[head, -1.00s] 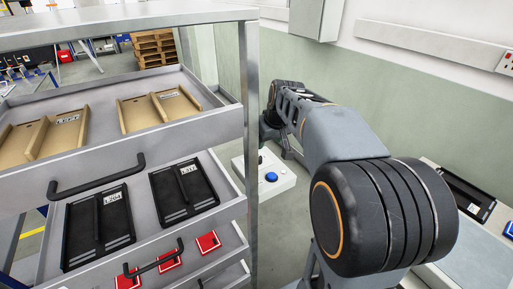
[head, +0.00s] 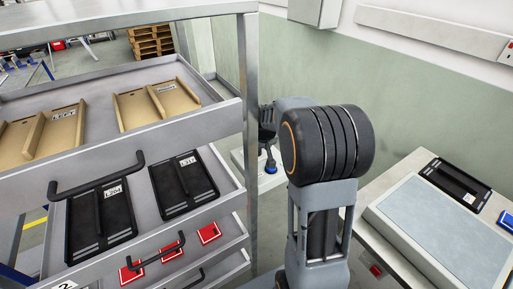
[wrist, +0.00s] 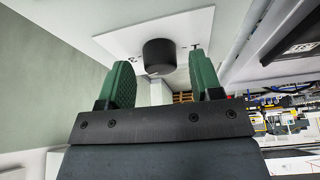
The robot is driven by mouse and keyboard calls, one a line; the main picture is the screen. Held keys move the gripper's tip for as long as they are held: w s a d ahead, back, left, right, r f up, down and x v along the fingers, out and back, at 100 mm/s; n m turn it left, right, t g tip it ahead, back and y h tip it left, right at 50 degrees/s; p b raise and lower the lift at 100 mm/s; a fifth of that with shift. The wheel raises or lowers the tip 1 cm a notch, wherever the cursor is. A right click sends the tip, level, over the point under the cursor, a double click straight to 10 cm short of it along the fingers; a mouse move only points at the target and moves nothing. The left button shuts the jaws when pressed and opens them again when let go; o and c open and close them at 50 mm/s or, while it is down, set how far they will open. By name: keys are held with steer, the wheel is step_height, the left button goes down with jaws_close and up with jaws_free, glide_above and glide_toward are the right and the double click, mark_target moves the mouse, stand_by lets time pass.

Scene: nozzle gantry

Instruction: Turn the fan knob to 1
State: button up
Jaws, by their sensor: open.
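In the wrist view a black round knob (wrist: 159,56) stands out from a white panel (wrist: 190,24). I take it to be the fan knob. My gripper (wrist: 163,76) has two green ridged fingers spread apart. The knob shows in the gap between them, nearer the left finger, and neither finger visibly touches it. I cannot tell how far the fingers reach along it. No pointer or number on the knob can be read.
A grey drawer rack (head: 248,100) stands at left, its open drawers holding brown and black trays. A blue button (head: 270,166) sits on a white box behind the rack's post. A bench (head: 400,180) with a black tray is at right. A green-grey wall is behind.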

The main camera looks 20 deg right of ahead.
steer(key=shift+w+f, duration=0.15)
steer(key=shift+f, duration=0.2)
steer(key=shift+a, duration=0.15)
steer(key=c, duration=0.9)
steer(key=shift+f, duration=0.1)
